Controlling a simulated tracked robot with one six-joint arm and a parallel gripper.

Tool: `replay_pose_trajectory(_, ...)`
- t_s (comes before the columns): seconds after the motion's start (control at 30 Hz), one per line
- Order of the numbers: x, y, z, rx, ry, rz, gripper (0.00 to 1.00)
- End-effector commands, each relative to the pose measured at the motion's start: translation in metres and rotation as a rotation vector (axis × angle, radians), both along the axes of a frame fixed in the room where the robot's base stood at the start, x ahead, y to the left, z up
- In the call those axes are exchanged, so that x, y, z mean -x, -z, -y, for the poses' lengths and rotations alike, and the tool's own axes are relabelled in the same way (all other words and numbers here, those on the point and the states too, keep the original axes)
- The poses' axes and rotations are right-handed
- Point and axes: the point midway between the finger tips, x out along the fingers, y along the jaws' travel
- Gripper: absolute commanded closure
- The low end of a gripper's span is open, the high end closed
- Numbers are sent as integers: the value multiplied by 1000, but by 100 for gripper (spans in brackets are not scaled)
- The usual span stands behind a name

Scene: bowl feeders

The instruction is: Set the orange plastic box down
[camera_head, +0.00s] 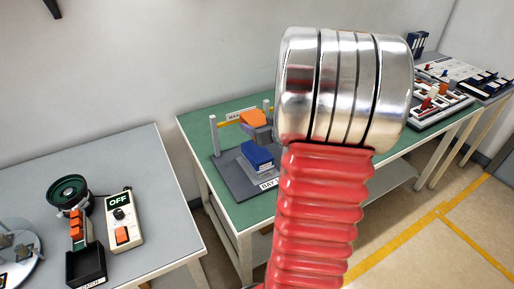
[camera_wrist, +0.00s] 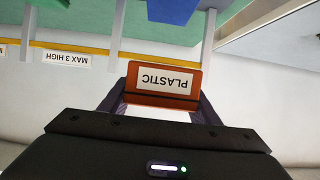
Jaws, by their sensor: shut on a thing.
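The orange plastic box (camera_wrist: 163,79) is between the two fingers of my gripper (camera_wrist: 160,95) in the wrist view, its white PLASTIC label upside down. My gripper is shut on it. In the head view the orange box (camera_head: 253,118) shows above and behind a blue box (camera_head: 257,154), apart from it in the picture. The blue box rests on a pale grey piece on a dark grey base (camera_head: 232,180). The blue box also shows at the top of the wrist view (camera_wrist: 172,9). My arm hides much of the gripper in the head view.
Grey posts (camera_head: 214,135) and a yellow bar (camera_wrist: 115,53) with a MAX 3 HIGH sign (camera_wrist: 63,57) stand around the base on the green table (camera_head: 195,122). A grey table (camera_head: 120,165) at left holds a feeder and an OFF switch box (camera_head: 124,220). Trays (camera_head: 440,98) stand far right.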

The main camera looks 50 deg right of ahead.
Motion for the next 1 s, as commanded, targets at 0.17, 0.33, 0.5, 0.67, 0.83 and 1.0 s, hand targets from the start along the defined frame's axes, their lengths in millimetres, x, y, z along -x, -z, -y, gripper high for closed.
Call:
replay_pose_trajectory(0.17,0,27,0,-3,-1,-1,73)
replay_pose_trajectory(0.33,0,45,-1,0,-1,0,73)
replay_pose_trajectory(0.5,-1,48,0,1,-1,1,73)
replay_pose_trajectory(0.67,-1,48,-1,1,-1,1,73)
replay_pose_trajectory(0.83,-1,55,-1,-1,-1,-1,73)
replay_pose_trajectory(1.0,0,74,-1,-3,0,-1,73)
